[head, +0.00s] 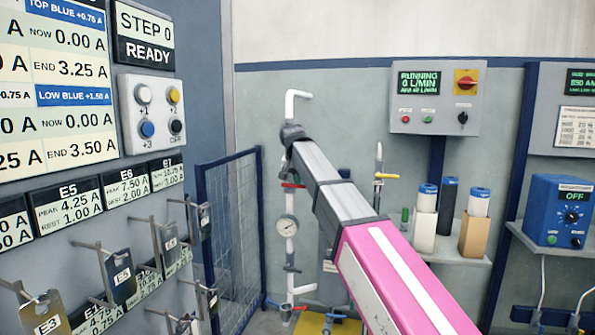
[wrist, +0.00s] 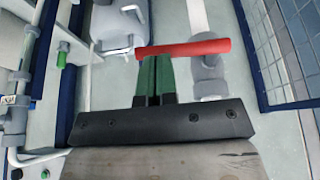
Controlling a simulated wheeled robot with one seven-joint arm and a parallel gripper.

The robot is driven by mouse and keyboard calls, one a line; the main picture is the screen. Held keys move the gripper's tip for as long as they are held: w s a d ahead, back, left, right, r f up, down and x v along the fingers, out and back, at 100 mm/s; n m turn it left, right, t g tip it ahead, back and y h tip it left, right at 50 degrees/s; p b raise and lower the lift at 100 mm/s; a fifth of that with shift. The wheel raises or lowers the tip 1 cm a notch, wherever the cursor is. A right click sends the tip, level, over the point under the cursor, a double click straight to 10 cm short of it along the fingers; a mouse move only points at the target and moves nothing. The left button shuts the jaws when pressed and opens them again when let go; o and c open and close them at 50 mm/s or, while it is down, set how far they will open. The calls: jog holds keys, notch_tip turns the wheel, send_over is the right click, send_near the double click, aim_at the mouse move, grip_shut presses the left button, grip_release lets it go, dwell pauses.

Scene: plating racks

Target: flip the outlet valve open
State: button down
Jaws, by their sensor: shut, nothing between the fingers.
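A red lever handle (wrist: 182,47) lies level across the wrist view, just beyond the fingertips of my gripper (wrist: 155,57). Its right part crosses a grey fitting on a white pipe (wrist: 207,75). My green fingers are shut together with nothing between them. Whether they touch the lever, I cannot tell. In the head view a red lever (head: 293,185), which looks like the same one, sits crosswise on the upright white pipe (head: 290,250), above a round gauge (head: 288,226). My arm hides some of the area to its right, and I cannot make out my fingers there.
A blue mesh fence (head: 232,230) stands left of the pipe and shows at right in the wrist view (wrist: 290,50). A second pipe with a yellow handle (head: 386,176) stands to the right. A control box (head: 437,97) hangs on the wall. Filter cartridges (head: 425,215) stand on a shelf.

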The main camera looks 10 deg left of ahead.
aim_at(302, 186)
jog(key=shift+f, duration=0.25)
jog(key=shift+d+f+y, duration=0.2)
jog(key=shift+f+y, duration=0.1)
jog(key=shift+y, duration=0.2)
jog(key=shift+d+f+m+y, duration=0.2)
jog(key=shift+f+y, duration=0.25)
jog(key=shift+y, duration=0.2)
jog(key=shift+d+f+m+y, duration=0.2)
jog(key=shift+f+y, duration=0.25)
jog(key=shift+y, duration=0.2)
jog(key=shift+w+a+f+m+t+y, duration=0.1)
jog(key=shift+a+f+m+t+y, duration=0.5)
jog(key=shift+f+y, duration=0.75)
jog(key=shift+w+a+f+m+t+y, duration=0.1)
jog(key=shift+a+f+m+t+y, duration=0.15)
jog(key=shift+a+f+y, duration=1.05)
jog(key=shift+a+f+m+t+y, duration=0.15)
jog(key=shift+f+m+t+y, duration=0.4)
jog(key=shift+y, duration=1.4)
jog(key=shift+a+f, duration=0.1)
jog(key=shift+f, duration=0.15)
